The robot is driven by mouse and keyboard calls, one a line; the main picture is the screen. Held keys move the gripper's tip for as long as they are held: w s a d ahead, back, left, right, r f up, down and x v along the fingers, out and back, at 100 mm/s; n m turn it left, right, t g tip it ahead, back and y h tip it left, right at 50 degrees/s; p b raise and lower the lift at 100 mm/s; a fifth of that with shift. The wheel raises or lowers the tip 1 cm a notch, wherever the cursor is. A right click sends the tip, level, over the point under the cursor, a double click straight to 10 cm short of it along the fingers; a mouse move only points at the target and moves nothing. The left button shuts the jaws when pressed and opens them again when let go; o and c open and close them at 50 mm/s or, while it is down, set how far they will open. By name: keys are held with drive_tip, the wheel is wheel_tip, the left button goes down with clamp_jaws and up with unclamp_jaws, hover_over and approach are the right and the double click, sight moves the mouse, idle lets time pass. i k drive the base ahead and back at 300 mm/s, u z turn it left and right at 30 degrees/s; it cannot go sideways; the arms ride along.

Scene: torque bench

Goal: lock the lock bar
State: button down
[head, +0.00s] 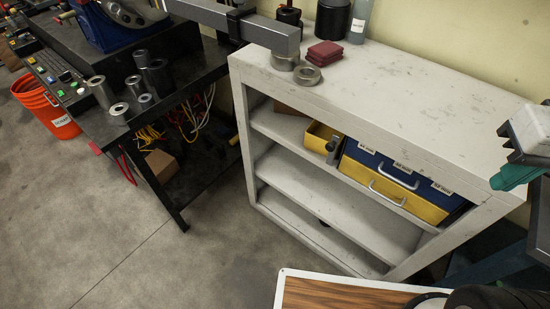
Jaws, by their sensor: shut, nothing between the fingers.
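A small grey bar with a dark round hub (333,148), which looks like the lock bar, stands at the left front of the blue and yellow drawer unit (425,205), in the top bay of the white shelf. It sits steeply slanted beside an open-topped yellow bin (320,137). Its details are too small to tell whether it is locked. The drawer fronts carry grey handles and white labels and look shut. My gripper does not clearly show in the head view.
The white shelf's top (420,85) holds metal rings and red blocks (325,53). A thick grey beam (235,20) crosses above its left end. A black bench (110,110) with metal cylinders stands left. A wood-topped surface (335,294) lies in front; floor is clear at lower left.

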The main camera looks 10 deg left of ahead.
sight(331, 147)
drive_tip(key=u, duration=0.45)
drive_tip(key=k, duration=1.35)
drive_tip(key=u, duration=0.6)
drive_tip(key=i, duration=1.4)
drive_tip(key=z, duration=0.3)
